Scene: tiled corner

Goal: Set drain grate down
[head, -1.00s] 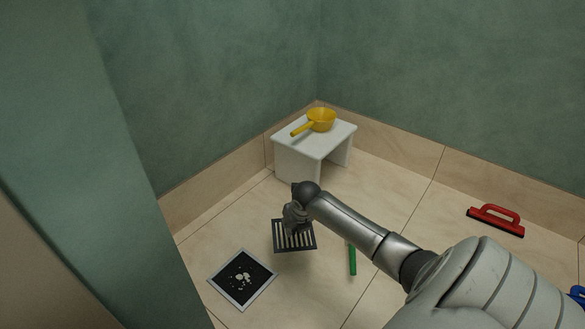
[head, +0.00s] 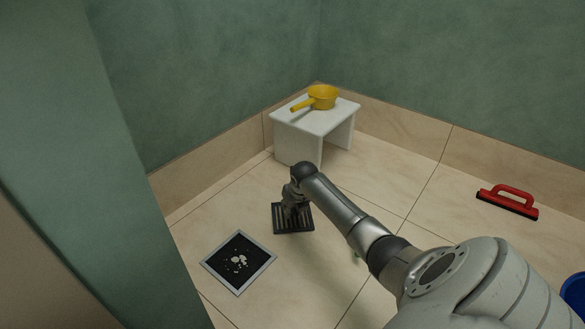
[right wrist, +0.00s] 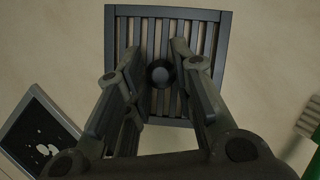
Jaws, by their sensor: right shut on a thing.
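The drain grate (head: 304,224) is a dark square with parallel slats; it also shows in the right wrist view (right wrist: 166,12), with a round knob at its middle. My right gripper (head: 292,208) is above it, with its fingers either side of the knob in the right wrist view (right wrist: 160,66), shut on the grate. The grate looks level and at or just above the tiles; I cannot tell if it touches. The drain opening (head: 213,263), dark with a pale frame and whitish bits inside, is apart from it at lower left. My left gripper is not in view.
A white stool (head: 297,146) with a yellow scoop (head: 323,96) stands in the corner. A red-handled float (head: 508,202) lies at right, near a blue container (head: 574,291). A green brush (right wrist: 309,118) lies beside the grate.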

